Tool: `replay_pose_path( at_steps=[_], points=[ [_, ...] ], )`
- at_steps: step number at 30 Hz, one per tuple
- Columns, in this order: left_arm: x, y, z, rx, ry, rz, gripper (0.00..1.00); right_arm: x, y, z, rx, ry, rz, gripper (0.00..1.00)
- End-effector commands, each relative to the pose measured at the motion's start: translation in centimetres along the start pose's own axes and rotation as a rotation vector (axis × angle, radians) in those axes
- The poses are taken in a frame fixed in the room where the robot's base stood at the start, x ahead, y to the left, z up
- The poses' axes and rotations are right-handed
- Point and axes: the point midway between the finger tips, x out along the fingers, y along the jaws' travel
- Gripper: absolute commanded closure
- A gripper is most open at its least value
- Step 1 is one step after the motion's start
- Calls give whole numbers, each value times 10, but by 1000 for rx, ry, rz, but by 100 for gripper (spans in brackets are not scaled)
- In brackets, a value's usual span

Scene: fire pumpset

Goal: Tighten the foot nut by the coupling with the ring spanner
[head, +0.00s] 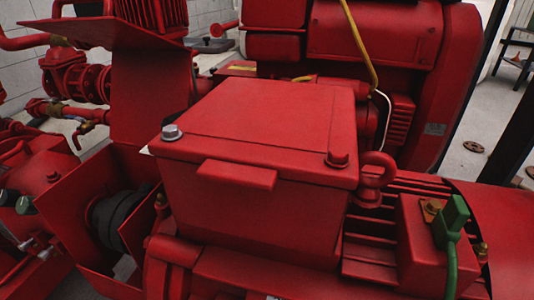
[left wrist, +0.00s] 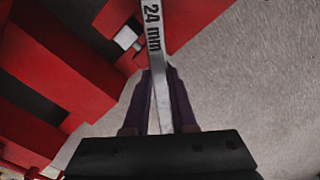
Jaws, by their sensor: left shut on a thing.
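In the left wrist view, my left gripper (left wrist: 160,85) is shut on the shank of a steel spanner (left wrist: 153,30) marked "24 mm". The spanner points up the picture, and its far end is outside the frame, so its ring is hidden. A small bright metal piece (left wrist: 127,38), perhaps the nut, shows on red metal just left of the shank; a gap or contact with the ring cannot be seen. In the head view, the dark round coupling (head: 125,215) sits in the red guard opening at the left. Neither gripper shows there.
A large red box (head: 255,215) with a bolted lid blocks the middle of the head view. An upright red panel (head: 150,90) stands behind the coupling. Red pipework and a valve (head: 75,75) are at the left. Grey floor (left wrist: 240,75) is open at the right in the wrist view.

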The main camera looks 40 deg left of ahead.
Motion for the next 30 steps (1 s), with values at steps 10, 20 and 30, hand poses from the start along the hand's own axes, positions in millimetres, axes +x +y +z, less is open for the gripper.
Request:
replay_pose_path(
  at_steps=[10, 20, 30],
  points=[
    [-1, -6, 1, 0, -3, -12, 100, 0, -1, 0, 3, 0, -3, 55],
    [-13, -7, 1, 1, -4, -15, 100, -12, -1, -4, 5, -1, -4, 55],
    [-31, -6, 1, -1, -3, -11, 100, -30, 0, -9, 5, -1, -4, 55]
  ],
)
